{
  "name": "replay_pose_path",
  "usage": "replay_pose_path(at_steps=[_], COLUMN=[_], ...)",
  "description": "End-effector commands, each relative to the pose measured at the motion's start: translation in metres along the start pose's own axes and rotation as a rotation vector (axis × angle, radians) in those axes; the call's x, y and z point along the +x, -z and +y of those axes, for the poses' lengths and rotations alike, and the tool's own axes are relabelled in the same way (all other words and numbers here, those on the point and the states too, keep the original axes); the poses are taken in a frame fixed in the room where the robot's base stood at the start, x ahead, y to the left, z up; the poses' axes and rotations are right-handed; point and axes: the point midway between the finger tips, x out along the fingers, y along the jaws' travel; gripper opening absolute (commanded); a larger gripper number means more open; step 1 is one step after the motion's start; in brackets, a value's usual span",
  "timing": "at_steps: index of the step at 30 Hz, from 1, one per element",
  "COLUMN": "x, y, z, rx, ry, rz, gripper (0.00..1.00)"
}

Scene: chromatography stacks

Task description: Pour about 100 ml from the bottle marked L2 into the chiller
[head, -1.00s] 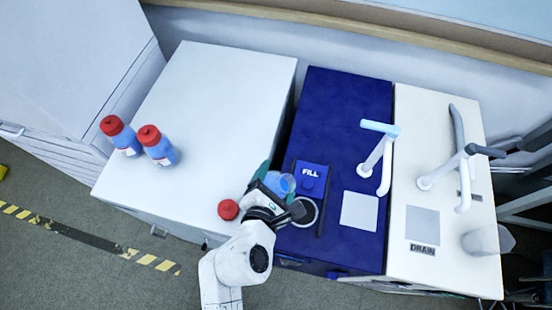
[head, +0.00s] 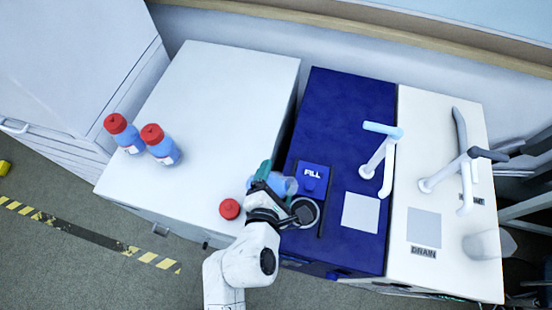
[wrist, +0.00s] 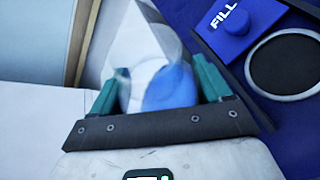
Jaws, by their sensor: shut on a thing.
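My gripper (head: 266,176) is shut on a translucent blue bottle (head: 285,185), with a teal finger on either side of it in the wrist view (wrist: 160,88). The bottle is uncapped as far as I can see and tilted to the right, near the chiller's fill opening. No L2 mark is readable on it. The chiller (head: 345,110) is the dark blue unit. Its round dark fill opening (head: 305,212) has a pale rim and lies beside a blue FILL cover (head: 312,176); the wrist view shows the opening clear at the right (wrist: 287,65). I cannot see whether liquid is flowing.
A loose red cap (head: 229,209) lies on the white bench (head: 215,100). Two capped blue bottles stand at its left, one (head: 122,133) behind the other (head: 160,145). A white unit marked DRAIN (head: 423,252) stands right of the chiller. Tap arms (head: 375,160) rise from both units.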

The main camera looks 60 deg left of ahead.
Motion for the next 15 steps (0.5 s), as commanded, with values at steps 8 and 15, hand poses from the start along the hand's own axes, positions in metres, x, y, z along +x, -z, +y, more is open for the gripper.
replay_pose_path(at_steps=[8, 15], x=[0.0002, 0.0016], y=[0.0002, 0.0033], z=[0.0005, 0.0003], rx=[0.014, 0.089], ry=[-0.008, -0.04], rz=[0.002, 0.018], gripper=[0.3, 0.3])
